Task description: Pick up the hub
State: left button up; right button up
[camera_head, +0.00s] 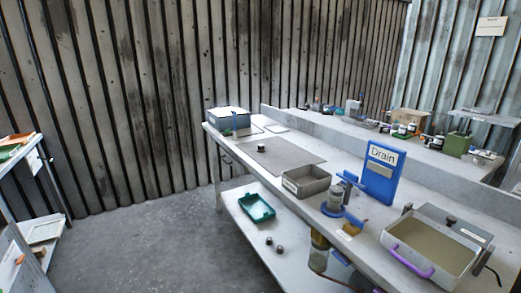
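I cannot tell for sure which thing is the hub. A small dark round part (260,147) stands on the grey mat (295,153) on the long workbench. Two small round dark metal parts, one (268,240) and another (279,250), sit on the lower shelf (245,220) below the bench top. Neither of my grippers shows in the head view.
The bench holds a blue-grey box (228,119), a grey metal bin (306,184), a blue Drain sign (383,172) and a basin with a purple handle (430,250). A teal tray (257,207) is on the lower shelf. The floor (150,240) left of the bench is clear.

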aim_at(260, 149)
jog(key=i+j+z, duration=0.2)
jog(key=i, duration=0.2)
jog(key=i+j+z, duration=0.35)
jog(key=i+j, duration=0.3)
jog(key=i+j+z, duration=0.2)
jog(key=i+j, duration=0.15)
jog(key=i+j+z, duration=0.2)
jog(key=j, duration=0.25)
jog(key=i+j+z, duration=0.2)
jog(key=j, duration=0.3)
jog(key=i+j+z, duration=0.2)
jog(key=i+j, duration=0.15)
jog(key=j, duration=0.15)
